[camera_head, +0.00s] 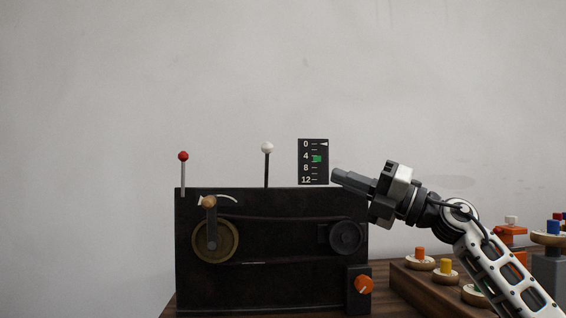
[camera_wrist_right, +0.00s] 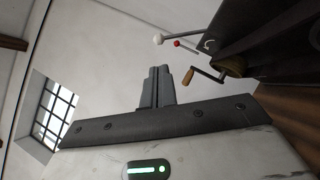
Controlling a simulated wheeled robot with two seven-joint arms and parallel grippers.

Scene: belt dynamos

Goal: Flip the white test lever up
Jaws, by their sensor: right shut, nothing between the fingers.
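The white test lever, a dark rod with a white ball (camera_head: 267,148), stands upright on top of the black machine box (camera_head: 285,285) in the head view. The white ball also shows in the right wrist view (camera_wrist_right: 159,39), beyond the fingers. My right gripper (camera_head: 334,176) is shut and empty, just right of the scale plate and above the box's right end. It is apart from the lever. Its closed fingers also show in the right wrist view (camera_wrist_right: 158,72). My left gripper is not in view.
A red-ball lever (camera_head: 183,157) stands at the box's left end. A scale plate (camera_head: 313,180) with a green marker stands between the white lever and my right gripper. A hand crank (camera_head: 209,202), an orange knob (camera_head: 363,284) and a wooden tray (camera_head: 408,284) of parts are nearby.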

